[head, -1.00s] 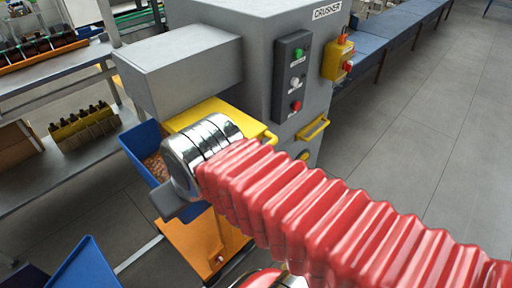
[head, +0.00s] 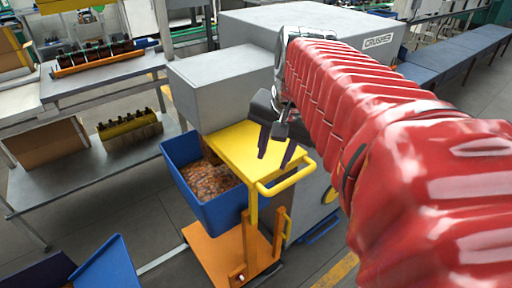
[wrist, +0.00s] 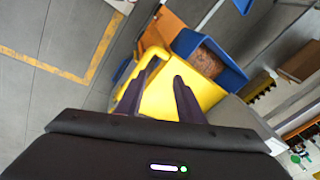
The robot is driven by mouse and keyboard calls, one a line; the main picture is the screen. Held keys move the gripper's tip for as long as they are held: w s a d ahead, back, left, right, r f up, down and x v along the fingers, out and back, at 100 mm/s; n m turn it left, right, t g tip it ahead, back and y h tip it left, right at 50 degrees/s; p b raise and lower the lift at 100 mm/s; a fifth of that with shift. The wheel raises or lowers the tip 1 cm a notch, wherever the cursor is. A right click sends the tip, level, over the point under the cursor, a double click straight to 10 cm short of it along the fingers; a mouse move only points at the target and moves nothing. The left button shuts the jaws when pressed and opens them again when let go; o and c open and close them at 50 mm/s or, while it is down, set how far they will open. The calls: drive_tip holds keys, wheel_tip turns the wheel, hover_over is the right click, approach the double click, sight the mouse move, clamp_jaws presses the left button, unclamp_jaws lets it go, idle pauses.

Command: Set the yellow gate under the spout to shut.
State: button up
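The yellow gate (head: 236,146) is a flat plate with a bar handle (head: 288,180) at its right end. It lies below the grey spout box (head: 212,82), and its plate partly covers the blue bin (head: 225,213). My gripper (head: 274,161) points down over the right part of the plate, close to the handle. Its two dark fingers are apart with nothing between them. In the wrist view the gate (wrist: 190,95) is beyond the fingers of my gripper (wrist: 164,70). I cannot tell whether the fingers touch it.
The blue bin holds brown fragments (head: 207,180). An orange stand (head: 212,258) is below. The grey crusher (head: 250,22) stands behind, partly hidden by my red-sleeved arm. A shelf at left carries a yellow crate of bottles (head: 130,128).

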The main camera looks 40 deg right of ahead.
sight(294, 177)
drive_tip(key=s+d+r+m+g, duration=0.1)
drive_tip(key=s+d+r+m, duration=0.1)
drive_tip(key=d+m, duration=0.3)
drive_tip(key=d, duration=0.3)
drive_tip(key=shift+r+m+y, duration=0.15)
drive_tip(key=shift+m+y, duration=0.15)
drive_tip(key=shift+y, duration=0.1)
drive_tip(key=w+f, duration=0.1)
drive_tip(key=f, duration=0.8)
drive_tip(key=w+f, duration=0.1)
drive_tip(key=f, duration=0.3)
drive_tip(key=shift+w+f, duration=0.25)
drive_tip(key=shift+w, duration=0.05)
drive_tip(key=shift+c, duration=0.4)
clamp_jaws()
